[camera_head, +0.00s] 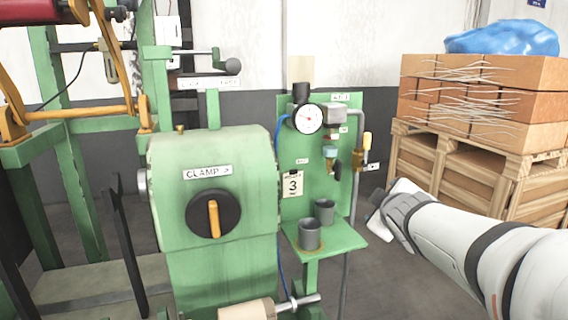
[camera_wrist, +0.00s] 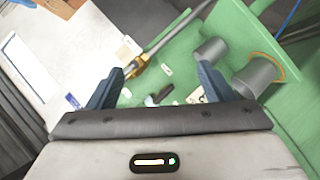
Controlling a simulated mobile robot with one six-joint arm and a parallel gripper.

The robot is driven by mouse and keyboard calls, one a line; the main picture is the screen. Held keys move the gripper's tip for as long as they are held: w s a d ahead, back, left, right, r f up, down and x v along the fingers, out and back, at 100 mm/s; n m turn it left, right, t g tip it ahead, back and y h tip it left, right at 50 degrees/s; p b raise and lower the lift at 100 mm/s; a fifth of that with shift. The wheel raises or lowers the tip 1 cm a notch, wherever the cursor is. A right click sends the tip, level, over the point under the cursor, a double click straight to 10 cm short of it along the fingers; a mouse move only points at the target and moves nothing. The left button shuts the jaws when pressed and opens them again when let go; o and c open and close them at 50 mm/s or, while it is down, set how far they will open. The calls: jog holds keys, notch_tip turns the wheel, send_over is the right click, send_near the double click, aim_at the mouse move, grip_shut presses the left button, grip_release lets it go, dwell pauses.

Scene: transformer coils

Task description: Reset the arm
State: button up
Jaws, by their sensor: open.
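My arm reaches in from the lower right in the head view, and my gripper (camera_head: 380,212) is at its end, right of the green panel (camera_head: 322,115). In the wrist view my gripper (camera_wrist: 162,85) shows two dark blue fingers spread wide apart with nothing held between them. Beyond the fingers are the green panel with a brass-coloured valve (camera_wrist: 135,66), a pipe and a small black lever (camera_wrist: 158,96).
Two grey cups (camera_head: 309,234) (camera_head: 324,211) stand on a green shelf (camera_head: 345,238) left of my gripper. A green machine labelled CLAMP (camera_head: 175,215) with a knob (camera_head: 213,214) stands further left. Stacked boxes (camera_head: 480,100) on a wooden pallet (camera_head: 450,170) are behind my arm.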

jog(key=s+a+f+m+g+p, duration=0.2)
jog(key=s+m+g+p, duration=0.1)
jog(key=s, duration=0.4)
jog(key=s+a+f+m+g+y+p, duration=0.1)
jog(key=s+a+f+m+g+p, duration=0.1)
jog(key=s, duration=0.6)
jog(key=s+a+f+m+g+y+p, duration=0.1)
jog(key=s+a+f+m+g+p, duration=0.1)
jog(key=s+g, duration=0.4)
jog(key=s+a+m+p, duration=0.1)
jog(key=m+p, duration=0.1)
jog(key=shift+s+a+m, duration=0.2)
jog(key=shift+s+m, duration=0.1)
jog(key=shift+s, duration=0.05)
